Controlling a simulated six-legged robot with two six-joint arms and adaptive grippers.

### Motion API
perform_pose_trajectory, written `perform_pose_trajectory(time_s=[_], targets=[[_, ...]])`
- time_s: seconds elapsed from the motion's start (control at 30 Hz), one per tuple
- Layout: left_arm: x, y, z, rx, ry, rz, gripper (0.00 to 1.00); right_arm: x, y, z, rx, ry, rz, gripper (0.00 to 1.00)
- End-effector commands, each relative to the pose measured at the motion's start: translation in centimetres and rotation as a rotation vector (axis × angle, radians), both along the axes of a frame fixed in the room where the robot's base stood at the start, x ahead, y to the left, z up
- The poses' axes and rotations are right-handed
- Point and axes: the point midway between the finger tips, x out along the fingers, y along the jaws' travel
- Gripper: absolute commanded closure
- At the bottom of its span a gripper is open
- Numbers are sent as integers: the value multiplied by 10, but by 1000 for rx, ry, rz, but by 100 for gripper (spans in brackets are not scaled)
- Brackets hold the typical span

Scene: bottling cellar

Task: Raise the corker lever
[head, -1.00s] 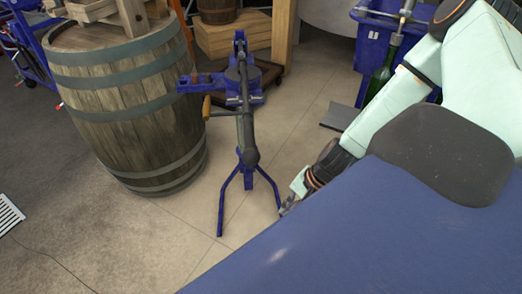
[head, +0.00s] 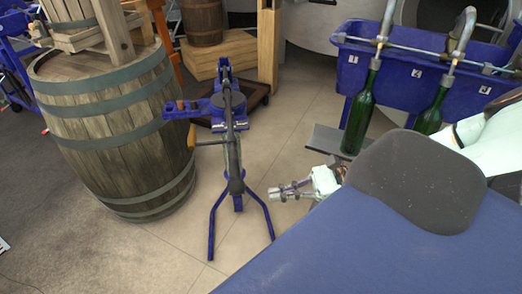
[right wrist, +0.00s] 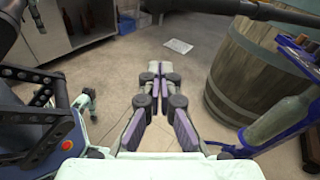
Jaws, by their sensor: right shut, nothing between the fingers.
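The blue floor corker (head: 226,105) stands on splayed legs left of centre in the head view. Its dark lever (head: 234,160) runs down the picture toward me and ends in a thick rounded grip. My right gripper (head: 274,192) is shut and empty. It is just right of the lever's grip in the head view, with a gap between them. In the right wrist view the closed fingers (right wrist: 160,70) have nothing between them. A dark bar, seemingly the lever (right wrist: 275,13), crosses the top right there. Blue corker parts (right wrist: 290,50) and a clear bottle (right wrist: 280,120) show at right.
A wooden barrel (head: 105,120) stands close left of the corker. A blue filler (head: 400,75) with green bottles (head: 360,115) is at the right. A wooden crate (head: 225,58) is behind. Floor right of the corker is open.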

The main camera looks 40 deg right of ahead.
Motion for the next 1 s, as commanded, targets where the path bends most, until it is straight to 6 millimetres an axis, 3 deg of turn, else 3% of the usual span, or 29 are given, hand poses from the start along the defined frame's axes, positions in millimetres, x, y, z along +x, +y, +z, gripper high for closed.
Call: perform_pose_trajectory(time_s=[0.7,0.97,1.0], targets=[[0,0,-67,0,0,0,100,43,63,-15,-2,-2,0,100],[0,0,-85,0,0,0,100,52,78,-17,-3,-3,1,100],[0,0,-76,0,1,0,100,51,77,-10,-4,0,0,100]])
